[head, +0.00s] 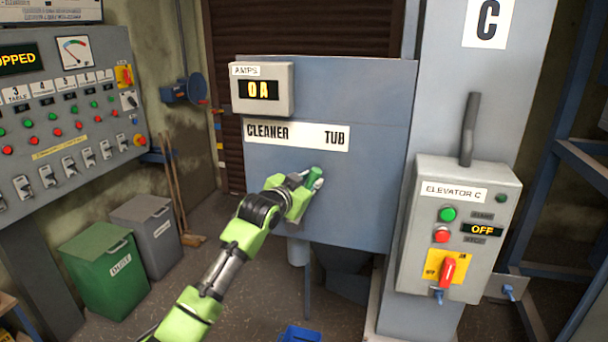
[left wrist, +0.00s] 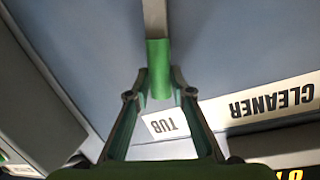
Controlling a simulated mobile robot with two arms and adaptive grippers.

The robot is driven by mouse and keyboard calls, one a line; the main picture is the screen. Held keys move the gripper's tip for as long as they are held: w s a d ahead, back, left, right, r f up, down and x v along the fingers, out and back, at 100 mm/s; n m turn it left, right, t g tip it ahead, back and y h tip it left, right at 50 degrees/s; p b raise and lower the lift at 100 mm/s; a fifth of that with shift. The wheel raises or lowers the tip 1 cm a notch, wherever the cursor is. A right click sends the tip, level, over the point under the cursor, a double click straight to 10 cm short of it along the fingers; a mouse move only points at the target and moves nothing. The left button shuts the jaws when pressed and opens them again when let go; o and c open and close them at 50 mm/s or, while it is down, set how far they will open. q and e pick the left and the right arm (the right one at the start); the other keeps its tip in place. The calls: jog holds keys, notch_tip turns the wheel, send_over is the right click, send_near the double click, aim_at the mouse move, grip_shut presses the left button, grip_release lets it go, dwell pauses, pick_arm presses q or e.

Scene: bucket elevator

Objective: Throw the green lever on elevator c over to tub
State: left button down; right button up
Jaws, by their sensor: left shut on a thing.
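The green lever (head: 314,172) is on the blue-grey elevator chute box, below a white label strip (head: 297,136) reading CLEANER on the left and TUB on the right. In the left wrist view, the green grip (left wrist: 158,54) sits on a grey shaft, and the upside-down TUB label (left wrist: 172,124) is close to it. My left gripper (head: 308,184) is shut on the grip; its fingers (left wrist: 159,88) close on both sides of it. The fingers hide part of the lever in the head view. My right gripper is not in view.
The elevator C control box (head: 456,228) stands at the right, its display reading OFF. An amps meter (head: 262,90) shows 0 A. A control panel (head: 60,120) is at the left, above a green bin (head: 105,272) and a grey bin (head: 147,237). A blue crate (head: 301,335) is on the floor.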

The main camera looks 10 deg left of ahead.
pick_arm(q)
jog(key=d, duration=0.1)
jog(key=d+f+m, duration=0.1)
jog(key=shift+d, duration=0.3)
jog(key=shift+d+f+m+y, duration=0.3)
jog(key=shift+d+m, duration=0.1)
jog(key=shift+d+f+p, duration=0.1)
jog(key=shift+p, duration=0.2)
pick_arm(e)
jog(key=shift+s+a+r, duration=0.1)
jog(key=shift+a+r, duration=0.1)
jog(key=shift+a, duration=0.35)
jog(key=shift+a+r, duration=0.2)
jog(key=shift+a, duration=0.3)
pick_arm(q)
jog(key=shift+s+f, duration=0.1)
jog(key=shift+f, duration=0.05)
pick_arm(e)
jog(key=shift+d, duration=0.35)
pick_arm(q)
jog(key=c, duration=1.8)
grip_release()
jog(key=shift+d, duration=0.1)
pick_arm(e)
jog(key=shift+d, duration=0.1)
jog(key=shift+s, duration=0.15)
pick_arm(q)
jog(key=v, duration=1.2)
jog(key=shift+r, duration=0.25)
